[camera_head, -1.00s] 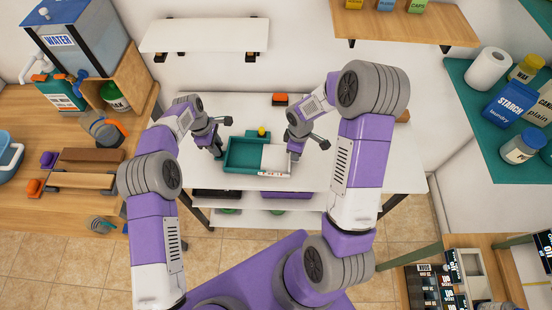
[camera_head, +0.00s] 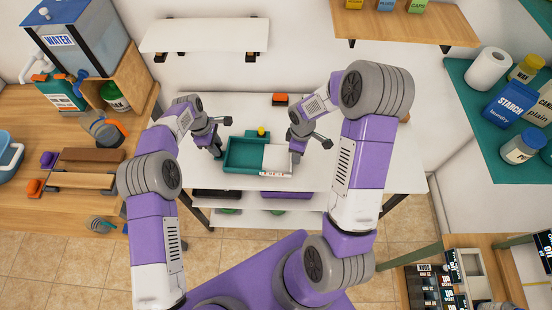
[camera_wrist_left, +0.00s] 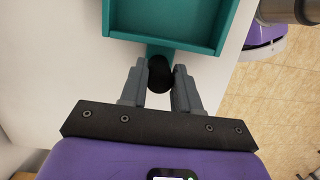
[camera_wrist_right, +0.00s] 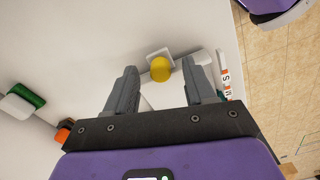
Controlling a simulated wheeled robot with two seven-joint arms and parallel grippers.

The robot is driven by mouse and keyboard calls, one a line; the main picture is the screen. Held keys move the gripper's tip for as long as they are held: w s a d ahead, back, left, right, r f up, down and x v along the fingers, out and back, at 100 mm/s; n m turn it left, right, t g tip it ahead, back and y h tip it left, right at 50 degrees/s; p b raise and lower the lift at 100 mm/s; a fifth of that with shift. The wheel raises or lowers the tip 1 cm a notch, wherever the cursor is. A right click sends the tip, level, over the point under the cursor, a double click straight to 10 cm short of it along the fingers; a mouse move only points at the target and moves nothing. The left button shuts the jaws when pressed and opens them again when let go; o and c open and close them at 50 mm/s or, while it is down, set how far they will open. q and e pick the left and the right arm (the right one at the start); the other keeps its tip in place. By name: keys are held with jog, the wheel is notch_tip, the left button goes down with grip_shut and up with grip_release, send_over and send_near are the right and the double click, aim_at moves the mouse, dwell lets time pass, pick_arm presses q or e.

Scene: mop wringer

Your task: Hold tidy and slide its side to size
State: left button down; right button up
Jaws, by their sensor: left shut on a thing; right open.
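The tidy is a teal tray (camera_head: 250,168) with a white section (camera_head: 277,157) at its right, on the white table. My left gripper (camera_head: 219,154) is at the tray's left end. In the left wrist view its fingers (camera_wrist_left: 160,68) are shut on a black knob (camera_wrist_left: 160,80) on a teal stub of the tray (camera_wrist_left: 170,40). My right gripper (camera_head: 296,157) is at the tray's right end. In the right wrist view its fingers (camera_wrist_right: 160,67) are open, with a yellow knob (camera_wrist_right: 160,69) between or just beyond the tips; contact cannot be told. A pale plate (camera_wrist_right: 158,54) sits behind the knob.
A white strip with red marks (camera_wrist_right: 224,72) lies by the tray's front right. A small yellow item (camera_head: 262,132) stands behind the tray and an orange block (camera_head: 280,99) farther back.

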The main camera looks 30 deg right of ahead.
notch_tip(320, 180, up, 12)
jog(key=shift+f, duration=0.25)
dwell(0.5)
pick_arm(q)
jog(key=c, duration=0.7)
grip_release()
jog(key=shift+c, duration=0.2)
notch_tip(320, 180, up, 12)
jog(key=w+a, duration=0.1)
jog(key=a, duration=0.1)
jog(key=shift+w, duration=0.15)
jog(key=shift+f, duration=0.15)
